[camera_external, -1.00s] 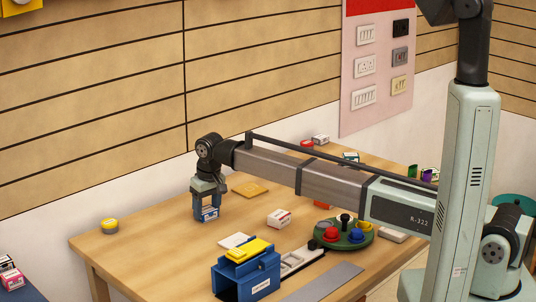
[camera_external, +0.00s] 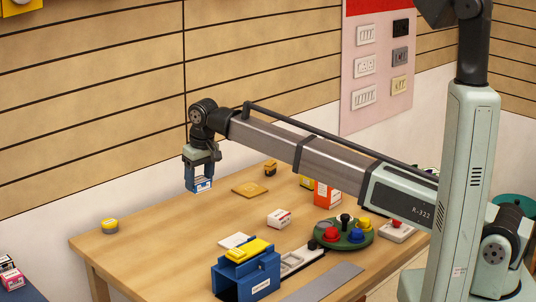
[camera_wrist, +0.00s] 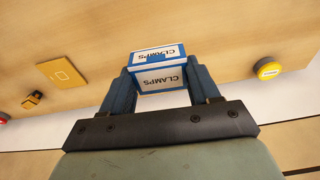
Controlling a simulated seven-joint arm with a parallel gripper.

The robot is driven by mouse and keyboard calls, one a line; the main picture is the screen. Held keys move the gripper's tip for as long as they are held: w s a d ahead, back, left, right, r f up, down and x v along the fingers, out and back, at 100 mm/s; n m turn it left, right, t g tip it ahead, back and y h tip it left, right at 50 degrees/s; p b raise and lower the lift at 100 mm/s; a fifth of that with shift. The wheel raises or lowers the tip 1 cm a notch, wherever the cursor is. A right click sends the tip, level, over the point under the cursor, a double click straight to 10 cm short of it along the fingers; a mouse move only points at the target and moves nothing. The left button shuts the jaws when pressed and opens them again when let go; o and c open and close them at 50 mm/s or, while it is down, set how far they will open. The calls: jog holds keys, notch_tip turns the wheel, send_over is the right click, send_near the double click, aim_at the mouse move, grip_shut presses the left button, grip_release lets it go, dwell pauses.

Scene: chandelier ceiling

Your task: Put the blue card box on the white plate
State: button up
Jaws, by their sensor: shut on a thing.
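My gripper (camera_external: 200,178) is shut on a blue and white card box (camera_external: 203,186) and holds it above the far left part of the table. In the wrist view the box (camera_wrist: 160,77) sits between my two fingers and reads "CLAMPS" upside down. A thin white plate (camera_external: 233,240) lies flat on the table behind the blue holder, to the right of and nearer than the held box in the outside view. I cannot see the white plate in the wrist view.
A flat yellow plate (camera_external: 249,190) lies on the table near the held box. A yellow-topped round button (camera_external: 110,226) stands at the left edge. A white box (camera_external: 279,218), a blue holder (camera_external: 247,277), an orange box (camera_external: 327,194) and a green button disc (camera_external: 344,234) stand further right.

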jog(key=s+d+r, duration=0.1)
jog(key=s+d, duration=0.4)
jog(key=s, duration=0.4)
send_over(239, 241)
jog(key=f, duration=0.1)
jog(key=shift+n, duration=0.3)
jog(key=shift+s+d+f, duration=0.1)
jog(key=shift+f, duration=2.35)
jog(key=shift+s+d+f, duration=0.1)
jog(key=shift+f, duration=2.35)
jog(key=shift+f, duration=0.15)
jog(key=o, duration=1.1)
jog(key=shift+c, duration=0.2)
notch_tip(239, 241, up, 12)
jog(key=s+d, duration=0.1)
jog(key=shift+s, duration=0.15)
